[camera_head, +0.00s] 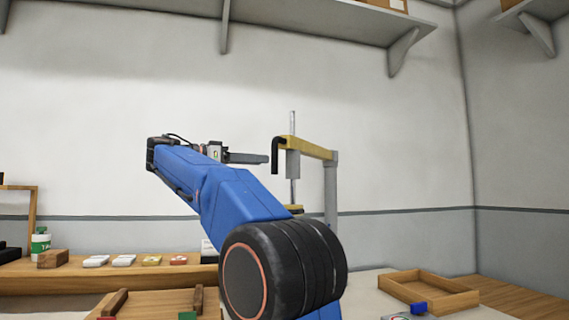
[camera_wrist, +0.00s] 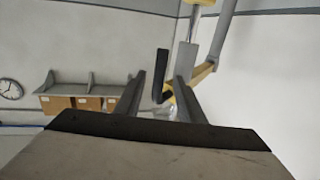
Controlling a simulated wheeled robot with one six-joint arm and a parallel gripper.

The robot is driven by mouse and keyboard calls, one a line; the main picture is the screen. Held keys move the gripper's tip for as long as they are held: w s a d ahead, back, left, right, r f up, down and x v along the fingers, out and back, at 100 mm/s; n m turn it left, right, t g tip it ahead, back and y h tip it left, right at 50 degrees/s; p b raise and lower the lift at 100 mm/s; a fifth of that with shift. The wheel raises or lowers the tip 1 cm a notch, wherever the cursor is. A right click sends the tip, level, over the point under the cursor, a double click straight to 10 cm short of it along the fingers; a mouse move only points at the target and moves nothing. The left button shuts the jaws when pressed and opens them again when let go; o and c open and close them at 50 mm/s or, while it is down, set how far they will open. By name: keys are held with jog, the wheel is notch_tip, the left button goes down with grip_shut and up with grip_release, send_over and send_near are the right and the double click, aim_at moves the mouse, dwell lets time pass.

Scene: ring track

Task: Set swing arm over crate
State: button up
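The swing arm (camera_head: 318,149) is a yellow bar on a grey upright post (camera_head: 331,190), with a black handle (camera_head: 275,155) hanging from its left end and a grey block beside it. In the wrist view the black handle (camera_wrist: 162,66) shows ahead, between the lines of my two fingers. My gripper (camera_head: 268,158) is at the height of the handle, just left of it. It is open in the wrist view (camera_wrist: 159,80), with nothing clearly gripped; I cannot tell whether it touches the handle. A shallow wooden crate (camera_head: 455,302) lies on the table at lower right.
A left bench holds a green-and-white bottle (camera_head: 40,242), a wooden block (camera_head: 53,258) and several small pieces. A wall shelf (camera_head: 330,20) runs above. Space around the swing arm looks free.

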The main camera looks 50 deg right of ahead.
jog(key=x, duration=1)
jog(key=shift+d, duration=0.2)
jog(key=shift+s+f, duration=0.1)
grip_shut()
